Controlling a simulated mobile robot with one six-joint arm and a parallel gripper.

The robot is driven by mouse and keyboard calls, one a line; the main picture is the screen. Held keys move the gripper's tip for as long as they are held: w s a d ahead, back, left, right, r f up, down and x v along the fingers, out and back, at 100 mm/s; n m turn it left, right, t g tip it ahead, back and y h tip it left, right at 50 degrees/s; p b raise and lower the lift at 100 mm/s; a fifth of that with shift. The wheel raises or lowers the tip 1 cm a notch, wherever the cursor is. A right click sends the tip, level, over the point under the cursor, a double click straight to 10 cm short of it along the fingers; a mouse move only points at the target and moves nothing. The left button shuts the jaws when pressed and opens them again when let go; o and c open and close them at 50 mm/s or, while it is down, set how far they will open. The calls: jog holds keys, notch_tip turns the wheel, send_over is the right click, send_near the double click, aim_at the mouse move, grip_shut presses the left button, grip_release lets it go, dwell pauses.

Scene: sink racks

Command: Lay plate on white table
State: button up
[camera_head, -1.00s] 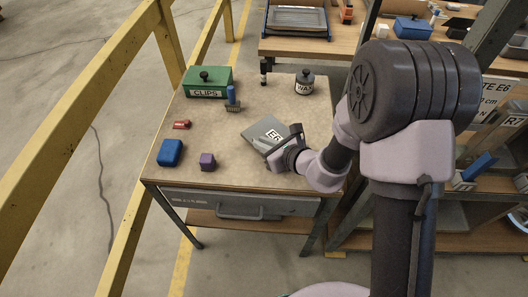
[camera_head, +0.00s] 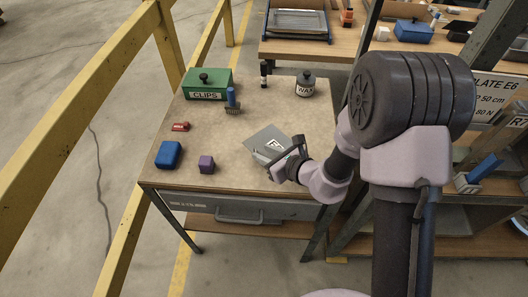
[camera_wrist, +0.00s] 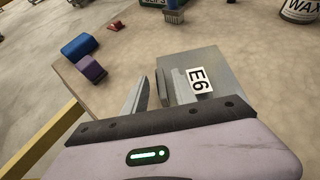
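The plate is a flat grey sheet with a white E6 label (camera_head: 263,136). It is at the front right of the table top (camera_head: 225,138), and it appears to lie flat, though a small gap beneath it could not be told. In the wrist view the plate (camera_wrist: 217,67) is just beyond my gripper. My gripper (camera_head: 290,153) is at the plate's near right side. In the wrist view its two fingers (camera_wrist: 158,88) stand apart, around the plate's left edge, with a gap beside the left finger. Part of the plate is hidden behind my gripper.
A blue box (camera_head: 169,154), a purple block (camera_head: 206,164) and a small red object (camera_head: 180,126) are on the left. A green CLIPS box (camera_head: 205,87), a blue-handled brush (camera_head: 232,100) and a WAX jar (camera_head: 305,86) stand farther back. A yellow rail (camera_head: 100,75) runs left.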

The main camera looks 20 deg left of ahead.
jog(key=p+v, duration=0.3)
jog(key=v, duration=0.8)
jog(key=s+r+n+g, duration=0.4)
jog(key=s+r+n, duration=0.6)
jog(key=r, duration=0.4)
jog(key=s+d+r+n+t+h, duration=0.1)
jog(key=s+d+r+n+h, duration=0.1)
jog(key=d, duration=0.3)
jog(key=s+d+r+n+t+h, duration=0.1)
jog(key=s+d+r+n+h, duration=0.1)
jog(key=d, duration=0.4)
jog(key=s+d+r+n+t+h, duration=0.1)
jog(key=s+d+r+n+h, duration=0.1)
jog(key=d+n+h, duration=0.2)
jog(key=shift+d+r+n, duration=0.35)
jog(key=shift+d+n, duration=0.55)
jog(key=shift+d, duration=0.25)
jog(key=shift+f, duration=0.1)
